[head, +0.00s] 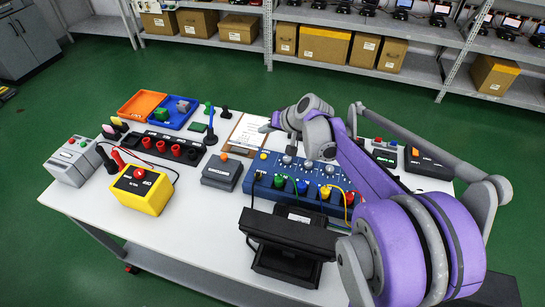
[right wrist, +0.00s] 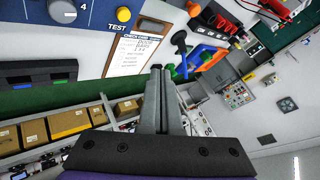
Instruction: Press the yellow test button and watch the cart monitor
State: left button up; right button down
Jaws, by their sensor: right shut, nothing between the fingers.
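The yellow test button (head: 263,155) sits at the far left corner of the blue test box (head: 262,190) on the white cart (head: 185,245). In the right wrist view the button (right wrist: 123,14), beside the word TEST, is at the top, left of my fingertips. My right gripper (head: 266,127) is shut and empty, just beyond the box, above the clipboard; its closed fingers (right wrist: 161,72) also show in the right wrist view. They are apart from the button. The cart monitor (head: 288,230) stands at the near edge with its back to the head camera; its screen is hidden. My left gripper is out of view.
A clipboard with a check card (head: 248,132) lies behind the box. A grey box with an orange button (head: 222,172), a yellow meter (head: 142,190) and colored trays (head: 172,110) stand to the left. Cables run over the blue box. Shelves (head: 240,48) line the back.

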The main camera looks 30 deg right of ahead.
jog(key=shift+w+a, duration=0.1)
jog(key=shift+a, duration=0.05)
jog(key=b, duration=0.5)
send_over(264, 156)
jog(key=f, duration=0.5)
jog(key=s+f, duration=0.1)
jog(key=f, duration=0.1)
jog(key=shift+f, duration=0.2)
jog(key=shift+w+f+b, duration=0.1)
jog(key=shift+f+b, duration=0.25)
jog(key=shift+f, duration=0.4)
dwell(0.9)
jog(key=shift+f, duration=0.4)
jog(key=shift+f+b, duration=0.45)
jog(key=shift+b, duration=0.05)
dwell(0.5)
jog(key=shift+r+p, duration=0.7)
jog(key=shift+r, duration=0.2)
